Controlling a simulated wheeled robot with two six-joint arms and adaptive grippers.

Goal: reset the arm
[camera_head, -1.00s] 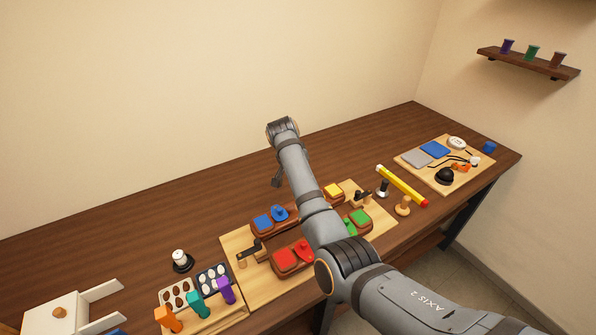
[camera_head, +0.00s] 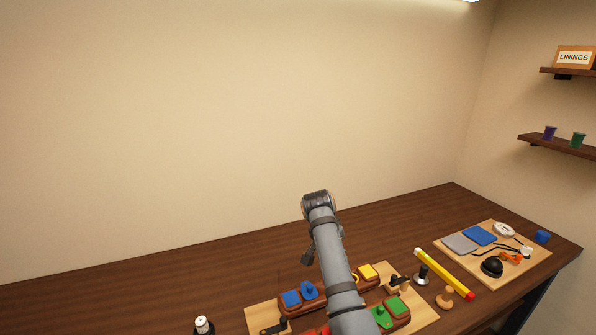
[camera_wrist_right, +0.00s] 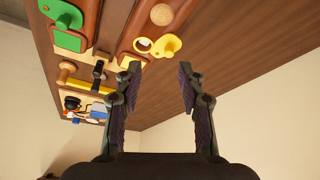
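My right arm (camera_head: 336,262) reaches up over the workbench from the bottom of the head view. Its gripper is hidden behind the wrist there. In the right wrist view my right gripper (camera_wrist_right: 161,90) is open, with two dark padded fingers wide apart and nothing between them. Beyond the fingers are the bare bench top and a yellow piece with a ring (camera_wrist_right: 160,44). My left arm and left gripper are not in view.
The wooden board with blue (camera_head: 291,299), yellow (camera_head: 368,272) and green (camera_head: 397,306) pieces lies under my arm. A yellow bar (camera_head: 445,275) and a wooden knob (camera_head: 445,298) are to its right. A tool board (camera_head: 530,275) lies farther right. The bench's back left (camera_head: 150,283) is clear.

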